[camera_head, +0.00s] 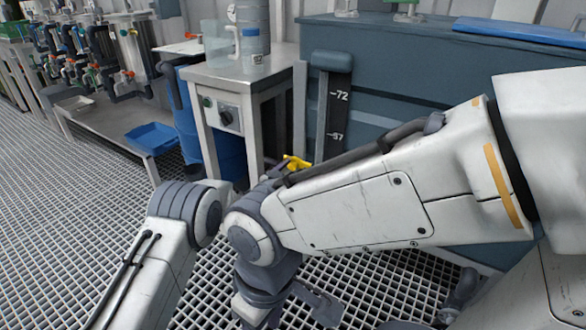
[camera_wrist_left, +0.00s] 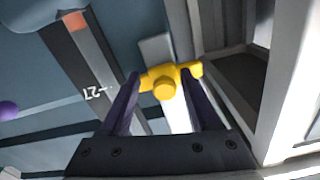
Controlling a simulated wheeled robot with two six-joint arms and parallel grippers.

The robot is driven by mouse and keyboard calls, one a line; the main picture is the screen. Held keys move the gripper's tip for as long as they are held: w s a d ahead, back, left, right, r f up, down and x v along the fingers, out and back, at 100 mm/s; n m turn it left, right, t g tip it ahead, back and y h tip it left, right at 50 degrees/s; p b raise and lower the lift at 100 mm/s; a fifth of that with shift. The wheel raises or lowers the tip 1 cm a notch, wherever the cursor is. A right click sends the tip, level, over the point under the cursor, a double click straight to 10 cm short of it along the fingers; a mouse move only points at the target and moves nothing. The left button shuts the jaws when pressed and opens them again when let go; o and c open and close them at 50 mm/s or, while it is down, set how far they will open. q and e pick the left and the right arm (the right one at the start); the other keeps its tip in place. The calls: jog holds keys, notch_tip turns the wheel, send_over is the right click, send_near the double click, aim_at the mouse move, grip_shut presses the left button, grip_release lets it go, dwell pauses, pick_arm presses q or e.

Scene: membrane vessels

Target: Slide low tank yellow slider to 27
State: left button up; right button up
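The yellow slider (camera_head: 296,163) shows behind my arm in the head view, below the 57 mark of the low tank's dark scale (camera_head: 335,112). In the left wrist view the yellow slider (camera_wrist_left: 165,84) sits between the fingertips of my left gripper (camera_wrist_left: 162,76), which appear to touch it on both sides. The scale's 27 mark (camera_wrist_left: 98,92), seen upside down, lies just left of the slider; the exact reading is unclear. In the head view my left gripper is mostly hidden behind my right arm. My right gripper hangs low near the bottom edge, its fingers unclear.
A steel stand (camera_head: 240,75) with a control box and a blue drum stands left of the scale. The blue-grey tank (camera_head: 410,85) fills the back right. A blue tray (camera_head: 152,137) lies at the left. The grating floor is open at the left.

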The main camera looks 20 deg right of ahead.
pick_arm(q)
jog(key=shift+a, duration=0.1)
jog(key=shift+s+a+r+p, duration=0.25)
jog(key=shift+a+p, duration=0.1)
jog(key=shift+a, duration=0.1)
jog(key=p+v, duration=0.3)
jog(key=v, duration=0.6)
jog(key=shift+f, duration=0.2)
jog(key=shift+s+a, duration=0.1)
jog(key=shift+s, duration=0.05)
